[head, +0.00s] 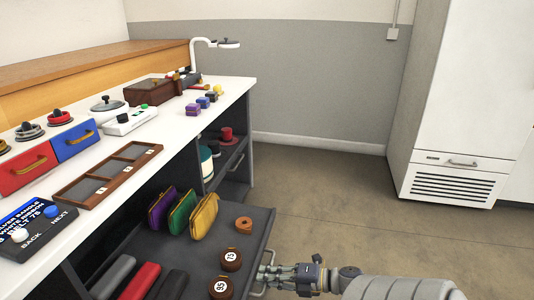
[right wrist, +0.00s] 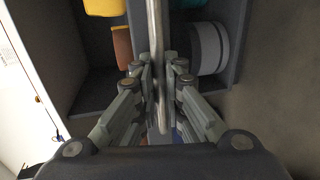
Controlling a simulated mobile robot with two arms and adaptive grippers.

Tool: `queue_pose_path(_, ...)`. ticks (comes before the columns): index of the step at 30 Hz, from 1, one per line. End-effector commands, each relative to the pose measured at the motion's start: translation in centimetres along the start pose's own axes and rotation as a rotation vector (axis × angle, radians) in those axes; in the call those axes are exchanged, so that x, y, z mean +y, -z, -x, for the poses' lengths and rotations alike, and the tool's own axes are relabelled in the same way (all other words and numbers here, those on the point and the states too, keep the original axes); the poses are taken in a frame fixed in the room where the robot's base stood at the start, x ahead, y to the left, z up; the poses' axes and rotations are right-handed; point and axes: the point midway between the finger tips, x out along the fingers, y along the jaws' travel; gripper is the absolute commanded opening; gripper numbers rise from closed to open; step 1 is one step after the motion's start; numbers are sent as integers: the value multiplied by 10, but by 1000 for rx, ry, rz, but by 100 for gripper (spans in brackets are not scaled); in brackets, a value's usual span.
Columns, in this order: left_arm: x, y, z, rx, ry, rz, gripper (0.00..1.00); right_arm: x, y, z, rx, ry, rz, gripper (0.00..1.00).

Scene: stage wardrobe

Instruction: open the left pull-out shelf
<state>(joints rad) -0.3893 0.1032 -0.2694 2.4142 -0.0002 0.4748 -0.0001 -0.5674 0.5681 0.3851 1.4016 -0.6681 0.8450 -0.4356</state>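A dark grey pull-out shelf (head: 205,247) stands out from under the white counter, well past its front edge. It bears purple, green and yellow pouches, several numbered brown discs and long cases. Its metal bar handle (head: 267,258) is on the front edge; the handle also shows in the right wrist view (right wrist: 155,30) as an upright bar. My right gripper (head: 268,273) is at this handle, with its fingers closed on either side of the bar. The fingertips partly hide the bar. My left gripper is not in view.
The white counter (head: 225,88) holds a brown partitioned tray (head: 146,147), red and blue drawers, a button panel and a lamp. An open compartment right of the shelf holds a red spool (head: 227,135). Bare floor (head: 330,190) lies to the right, before a white cabinet (head: 465,90).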

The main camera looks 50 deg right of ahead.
Motion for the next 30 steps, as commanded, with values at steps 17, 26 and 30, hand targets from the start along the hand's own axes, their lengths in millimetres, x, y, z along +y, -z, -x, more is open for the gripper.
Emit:
queue_pose_path(17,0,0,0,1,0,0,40,-2,0,25,-2,4,-1,18)
queue_pose_path(26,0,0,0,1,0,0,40,-2,0,89,-2,4,-2,18)
queue_pose_path(30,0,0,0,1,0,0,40,-1,0,109,-1,3,-2,18)
